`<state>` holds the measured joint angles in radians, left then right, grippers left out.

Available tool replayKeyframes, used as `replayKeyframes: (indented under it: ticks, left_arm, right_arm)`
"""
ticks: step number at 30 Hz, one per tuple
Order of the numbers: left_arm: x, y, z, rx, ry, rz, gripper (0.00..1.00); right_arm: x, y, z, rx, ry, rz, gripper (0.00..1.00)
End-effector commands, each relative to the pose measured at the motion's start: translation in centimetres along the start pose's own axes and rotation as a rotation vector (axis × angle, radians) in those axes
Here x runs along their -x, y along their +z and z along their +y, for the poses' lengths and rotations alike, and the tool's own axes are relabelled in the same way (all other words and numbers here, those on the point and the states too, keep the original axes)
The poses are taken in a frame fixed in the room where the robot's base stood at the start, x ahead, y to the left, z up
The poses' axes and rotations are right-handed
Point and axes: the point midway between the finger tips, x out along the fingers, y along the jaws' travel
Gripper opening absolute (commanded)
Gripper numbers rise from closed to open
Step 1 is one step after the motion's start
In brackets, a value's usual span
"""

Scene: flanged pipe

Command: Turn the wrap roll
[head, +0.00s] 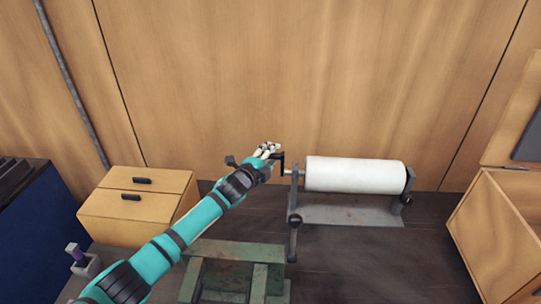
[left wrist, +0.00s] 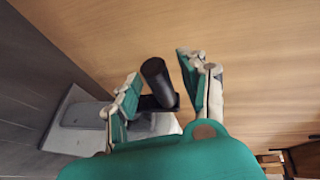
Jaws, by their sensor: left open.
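The white wrap roll (head: 355,175) lies level in a grey metal stand (head: 345,214), with a dark crank (head: 281,162) at its left end. My left gripper (head: 267,150) is at this crank, with the arm reaching in from the lower left. In the left wrist view, the black cylindrical crank grip (left wrist: 158,80) stands between the two open fingers (left wrist: 158,66). Whether either finger touches it, I cannot tell. The roll is mostly hidden behind my gripper in the left wrist view. My right gripper is not in view.
A wooden drawer box (head: 135,205) stands left of my arm. A worn green metal frame (head: 235,250) is below the arm. A dark lever (head: 294,225) hangs at the stand's left front. An open wooden box (head: 500,235) is at right. A wooden wall (head: 300,70) rises close behind.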

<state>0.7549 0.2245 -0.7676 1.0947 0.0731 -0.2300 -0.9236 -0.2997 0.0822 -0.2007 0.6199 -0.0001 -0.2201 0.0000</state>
Motion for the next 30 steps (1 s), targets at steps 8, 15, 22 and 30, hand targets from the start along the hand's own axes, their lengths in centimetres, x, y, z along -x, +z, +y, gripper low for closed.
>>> replayKeyframes:
  ticks: [8,15,22,30]
  left_arm:
    - [-0.18,0.00,-0.02,0.000,0.000,0.000,0.44]
    - [-0.16,0.01,-0.02,0.000,0.000,0.000,0.18]
    - [-0.15,0.01,0.02,0.000,0.001,0.000,0.00]
    - [-0.14,0.03,0.09,-0.001,0.002,-0.001,0.00]
  right_arm:
    - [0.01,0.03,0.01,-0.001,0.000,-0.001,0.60]
    - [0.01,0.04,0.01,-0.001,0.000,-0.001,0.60]
    - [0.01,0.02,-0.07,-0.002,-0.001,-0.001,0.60]
    - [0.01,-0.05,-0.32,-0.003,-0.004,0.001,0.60]
